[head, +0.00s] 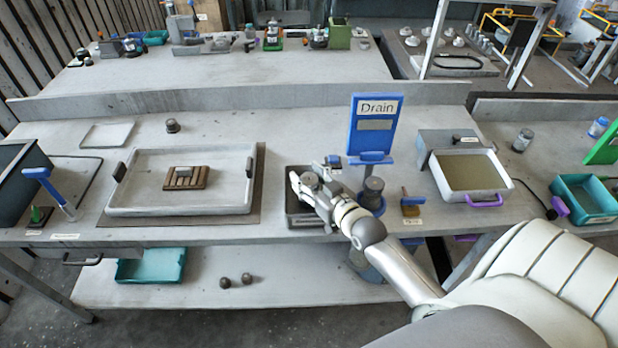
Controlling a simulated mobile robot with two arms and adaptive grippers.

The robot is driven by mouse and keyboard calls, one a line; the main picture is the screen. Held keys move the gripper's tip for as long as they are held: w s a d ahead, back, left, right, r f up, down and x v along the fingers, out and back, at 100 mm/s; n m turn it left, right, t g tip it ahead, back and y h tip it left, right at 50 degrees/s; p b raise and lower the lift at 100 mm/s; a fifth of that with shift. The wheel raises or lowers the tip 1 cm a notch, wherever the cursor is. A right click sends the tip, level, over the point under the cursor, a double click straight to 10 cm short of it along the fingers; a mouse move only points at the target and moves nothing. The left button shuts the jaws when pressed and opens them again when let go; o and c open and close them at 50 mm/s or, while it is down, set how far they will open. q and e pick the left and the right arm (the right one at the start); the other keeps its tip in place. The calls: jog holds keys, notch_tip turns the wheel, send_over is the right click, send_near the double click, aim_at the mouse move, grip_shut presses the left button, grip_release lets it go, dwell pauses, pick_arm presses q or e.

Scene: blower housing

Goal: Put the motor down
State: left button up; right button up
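My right gripper (312,186) reaches in from the lower right and is low over a small dark tray (303,221) near the bench's front edge. A round grey piece, which looks like the motor (309,178), is at its fingertips, within or just above the tray. At this size I cannot tell if the fingers press on it or stand apart from it, nor if it touches the tray floor. My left gripper is not in view.
A blue Drain stand (370,130) rises right of the gripper, with a dark cylinder (373,187) before it. A large pale tray (140,195) holding a slatted block (187,184) lies left. A solvent-like basin (467,173) stands right.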

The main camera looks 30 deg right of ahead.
jog(key=shift+o, duration=1.4)
jog(key=s+r+b, duration=0.2)
jog(key=s, duration=1)
